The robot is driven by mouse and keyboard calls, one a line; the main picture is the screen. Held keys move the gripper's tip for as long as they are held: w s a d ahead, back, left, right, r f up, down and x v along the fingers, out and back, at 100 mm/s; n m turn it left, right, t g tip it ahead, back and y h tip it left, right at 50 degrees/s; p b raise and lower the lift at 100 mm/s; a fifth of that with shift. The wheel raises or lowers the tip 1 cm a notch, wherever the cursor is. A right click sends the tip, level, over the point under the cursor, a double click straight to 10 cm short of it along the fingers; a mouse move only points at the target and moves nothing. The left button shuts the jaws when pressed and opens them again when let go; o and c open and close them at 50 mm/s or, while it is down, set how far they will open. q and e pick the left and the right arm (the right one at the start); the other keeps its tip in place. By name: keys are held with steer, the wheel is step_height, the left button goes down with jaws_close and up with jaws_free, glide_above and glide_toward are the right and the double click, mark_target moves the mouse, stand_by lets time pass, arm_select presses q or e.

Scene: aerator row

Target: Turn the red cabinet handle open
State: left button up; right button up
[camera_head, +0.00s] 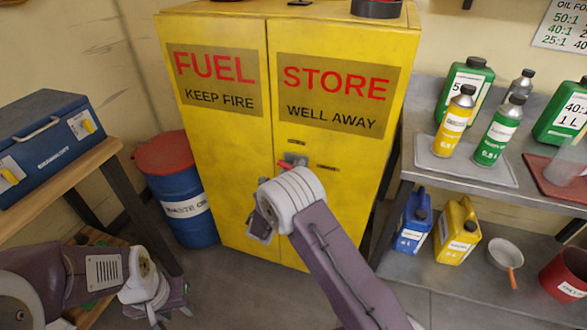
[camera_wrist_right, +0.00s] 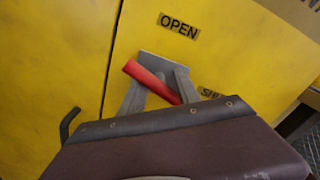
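The yellow cabinet (camera_head: 230,150) stands upright against the wall with both doors closed. Its red handle (camera_head: 288,175) sits on a grey plate on the right door, partly hidden by my right wrist in the head view. In the right wrist view the red handle (camera_wrist_right: 147,80) slants from upper left to lower right. My right gripper (camera_wrist_right: 160,78) is at the handle, its two grey fingers apart, with the handle crossing between them; contact is unclear. My left gripper (camera_head: 157,300) hangs low at the left, away from the cabinet, its fingers unclear.
An OPEN label (camera_wrist_right: 180,25) is above the handle and a SHUT label (camera_wrist_right: 211,94) to its right. A blue drum (camera_head: 180,195) stands left of the cabinet. A shelf (camera_head: 425,185) with bottles stands right.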

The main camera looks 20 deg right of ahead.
jaws_close()
steer(key=m+b, duration=0.1)
steer(key=m, duration=0.1)
steer(key=m+b, duration=0.3)
steer(key=shift+f+m+b, duration=0.3)
steer(key=shift+m, duration=0.1)
steer(key=shift+c, duration=1.3)
jaws_free()
steer(key=m+b, duration=1.1)
steer(key=b, duration=0.3)
steer(key=shift+o, duration=1.3)
steer(key=shift+r+m+b, duration=0.2)
steer(key=shift+m+b, duration=0.6)
steer(key=shift+b, duration=0.35)
steer(key=shift+o, duration=0.2)
steer(key=o, duration=1)
steer(key=shift+o, duration=0.3)
